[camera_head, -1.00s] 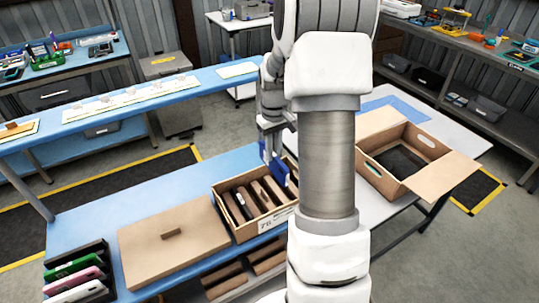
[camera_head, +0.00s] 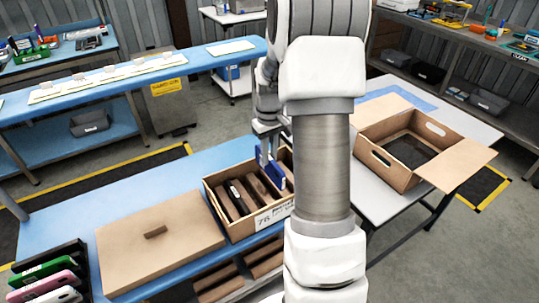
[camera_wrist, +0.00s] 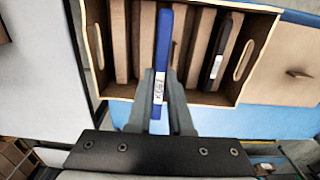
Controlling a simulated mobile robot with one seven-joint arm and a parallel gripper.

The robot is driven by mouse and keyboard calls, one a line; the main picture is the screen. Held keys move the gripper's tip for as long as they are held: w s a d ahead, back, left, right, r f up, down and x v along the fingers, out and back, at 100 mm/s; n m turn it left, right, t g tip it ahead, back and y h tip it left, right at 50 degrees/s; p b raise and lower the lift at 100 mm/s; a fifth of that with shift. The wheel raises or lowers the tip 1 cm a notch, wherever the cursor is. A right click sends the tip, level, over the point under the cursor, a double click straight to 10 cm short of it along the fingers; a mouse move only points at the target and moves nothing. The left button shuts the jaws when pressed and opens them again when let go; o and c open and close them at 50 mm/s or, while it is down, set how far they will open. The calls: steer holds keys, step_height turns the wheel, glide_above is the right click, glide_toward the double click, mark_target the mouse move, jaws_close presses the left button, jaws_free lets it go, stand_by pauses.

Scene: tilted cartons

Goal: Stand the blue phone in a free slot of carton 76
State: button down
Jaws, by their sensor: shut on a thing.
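Carton 76 (camera_head: 240,230) is a tan open box with a white label, divided by several brown upright dividers. It also shows in the wrist view (camera_wrist: 98,45). My gripper (camera_head: 266,142) is shut on the blue phone (camera_head: 272,170), a thin upright slab. In the wrist view my gripper (camera_wrist: 160,92) clasps the blue phone (camera_wrist: 172,35) at its white label. The phone overlaps the carton, over a gap between dividers. I cannot tell how deep its lower edge is. A black phone (camera_wrist: 215,55) stands in another slot to its right.
A closed cardboard box (camera_head: 160,245) lies left of the carton on the blue table (camera_head: 130,195). A black rack (camera_head: 72,252) holds green, pink and white phones. An open empty carton (camera_head: 395,175) stands on the white table. My arm hides part of carton 76.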

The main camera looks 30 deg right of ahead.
mark_target(269, 177)
steer(key=shift+f+b, duration=2.9)
steer(key=shift+f, duration=1.5)
steer(key=shift+f, duration=0.25)
steer(key=c, duration=0.8)
jaws_free()
steer(key=shift+o, duration=0.2)
steer(key=shift+r, duration=0.1)
step_height(269, 177, up, 17)
steer(key=shift+r+p, duration=0.15)
steer(key=shift+p, duration=0.95)
